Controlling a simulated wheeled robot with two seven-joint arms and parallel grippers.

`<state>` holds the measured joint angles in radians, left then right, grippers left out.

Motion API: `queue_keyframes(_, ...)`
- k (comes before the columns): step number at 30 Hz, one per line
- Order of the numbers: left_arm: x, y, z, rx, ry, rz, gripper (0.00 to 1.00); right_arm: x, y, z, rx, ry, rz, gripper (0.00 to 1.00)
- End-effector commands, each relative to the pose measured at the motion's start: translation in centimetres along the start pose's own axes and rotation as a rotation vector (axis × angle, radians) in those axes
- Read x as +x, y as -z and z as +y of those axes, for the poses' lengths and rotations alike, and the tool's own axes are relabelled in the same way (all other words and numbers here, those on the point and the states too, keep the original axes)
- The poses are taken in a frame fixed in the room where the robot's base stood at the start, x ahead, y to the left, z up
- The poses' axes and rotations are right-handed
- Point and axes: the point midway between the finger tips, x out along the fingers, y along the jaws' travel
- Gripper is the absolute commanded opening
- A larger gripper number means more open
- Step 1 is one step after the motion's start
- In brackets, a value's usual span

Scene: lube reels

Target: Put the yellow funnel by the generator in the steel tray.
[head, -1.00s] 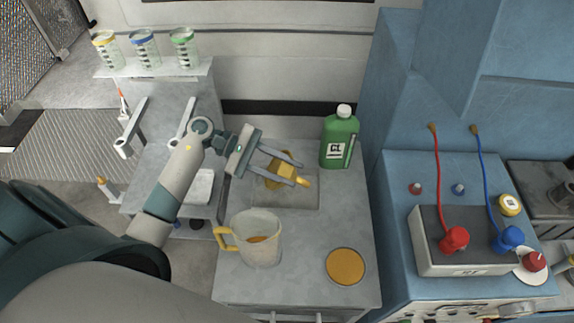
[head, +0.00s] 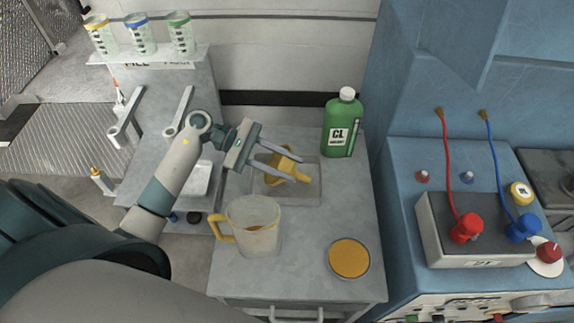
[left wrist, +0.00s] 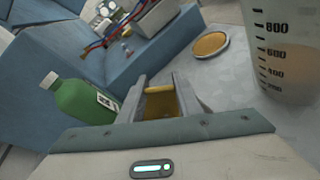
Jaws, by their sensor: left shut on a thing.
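The yellow funnel (head: 279,163) is between the fingers of my left gripper (head: 288,169), which is shut on it. The funnel is tilted, with its spout toward the lower right. In the head view it is over the shallow steel tray (head: 296,197) on the grey worktop; I cannot tell whether it touches the tray. In the left wrist view a yellow part of the funnel (left wrist: 160,103) shows between the fingers. My right gripper is not in view.
A translucent jug (head: 253,228) with a yellow handle stands in front of the tray. A green bottle (head: 342,125) stands behind it on the right. A round yellow-topped dish (head: 349,258) lies front right. A blue unit (head: 400,180) with red and blue cables borders the worktop's right side.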

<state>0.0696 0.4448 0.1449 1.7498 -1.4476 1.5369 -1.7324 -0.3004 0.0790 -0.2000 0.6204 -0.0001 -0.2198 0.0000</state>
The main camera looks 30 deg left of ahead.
Motion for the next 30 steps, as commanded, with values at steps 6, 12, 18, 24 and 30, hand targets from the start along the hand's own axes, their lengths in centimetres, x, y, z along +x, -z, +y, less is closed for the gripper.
queue_keyframes(6,0.0,0.0,0.0,0.0,0.0,0.0,0.33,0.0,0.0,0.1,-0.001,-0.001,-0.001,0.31)
queue_keyframes(12,0.0,0.0,0.0,0.0,0.0,0.0,0.53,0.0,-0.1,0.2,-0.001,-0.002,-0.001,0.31)
queue_keyframes(18,0.0,0.0,0.0,0.0,0.0,0.0,0.53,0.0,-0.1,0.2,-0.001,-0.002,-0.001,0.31)
queue_keyframes(24,-0.9,0.2,-0.1,-0.001,0.0,0.001,0.53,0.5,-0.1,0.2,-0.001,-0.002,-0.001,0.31)
queue_keyframes(30,-3.3,0.4,-0.2,0.0,0.002,0.004,0.53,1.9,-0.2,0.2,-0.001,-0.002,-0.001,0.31)
